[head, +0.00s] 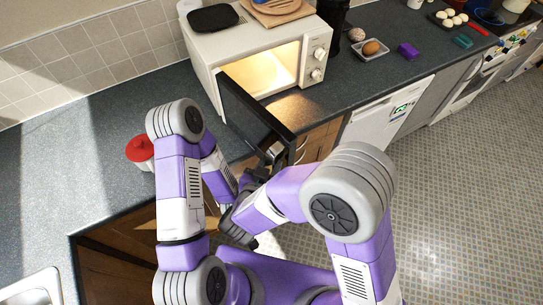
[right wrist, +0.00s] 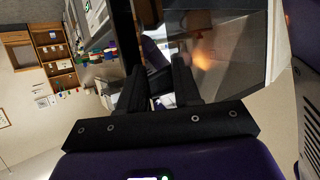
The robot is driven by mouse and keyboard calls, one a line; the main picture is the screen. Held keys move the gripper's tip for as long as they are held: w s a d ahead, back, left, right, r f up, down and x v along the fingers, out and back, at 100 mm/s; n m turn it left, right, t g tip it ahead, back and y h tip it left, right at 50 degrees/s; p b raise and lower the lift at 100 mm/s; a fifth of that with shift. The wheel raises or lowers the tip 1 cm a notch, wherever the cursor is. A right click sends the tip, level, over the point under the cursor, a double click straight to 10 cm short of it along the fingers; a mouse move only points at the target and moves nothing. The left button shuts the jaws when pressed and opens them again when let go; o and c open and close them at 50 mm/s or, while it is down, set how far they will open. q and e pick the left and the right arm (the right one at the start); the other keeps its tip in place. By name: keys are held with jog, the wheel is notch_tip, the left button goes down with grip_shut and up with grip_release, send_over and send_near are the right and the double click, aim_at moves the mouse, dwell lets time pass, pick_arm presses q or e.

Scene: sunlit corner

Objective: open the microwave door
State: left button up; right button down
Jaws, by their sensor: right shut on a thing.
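The white microwave (head: 212,47) stands on the counter with its lit inside showing. Its dark door (head: 250,110) is swung well open, out past the counter's front edge. My right gripper (head: 268,163) is at the free end of the door and is shut on the door handle (head: 275,152). In the right wrist view, the two dark fingers of the right gripper (right wrist: 158,76) point at the glossy door panel (right wrist: 225,50). The exact contact is dark and hard to see.
A red-lidded pot (head: 139,150) stands on the counter left of my left arm. A black tray (head: 213,18) and a wooden board (head: 277,10) lie on the microwave. To its right are a plate with a brown item (head: 371,48) and a purple block (head: 408,50). The floor at right is clear.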

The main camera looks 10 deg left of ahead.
jog(key=shift+s+a, duration=0.35)
jog(key=shift+a, duration=0.1)
jog(key=c, duration=0.9)
grip_release()
notch_tip(320, 180, up, 10)
jog(key=shift+a+r+p, duration=0.1)
jog(key=shift+a+p, duration=0.05)
jog(key=shift+p, duration=0.95)
